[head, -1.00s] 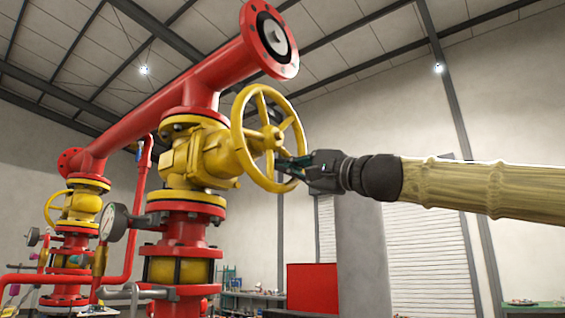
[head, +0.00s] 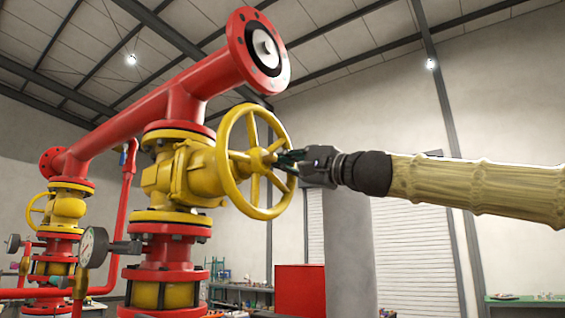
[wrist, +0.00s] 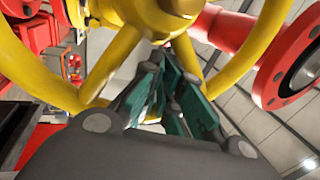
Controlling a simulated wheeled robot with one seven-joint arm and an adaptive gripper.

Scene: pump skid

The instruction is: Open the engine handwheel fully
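The yellow handwheel (head: 226,184) stands upright on the yellow valve body (head: 185,170), facing right. My gripper (head: 282,159) reaches in from the right, its fingertips in front of the wheel near the hub, inside the rim. In the wrist view the two dark fingers with teal pads (wrist: 168,75) point at the yellow hub (wrist: 165,22), between two spokes. The pads are close together with a narrow gap. No spoke is clearly held between them, and contact with the wheel cannot be judged.
A red pipe ends in a round flange (head: 259,50) above the wheel. A pressure gauge (head: 94,247) sticks out at the lower left. A second yellow valve (head: 65,207) stands farther left.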

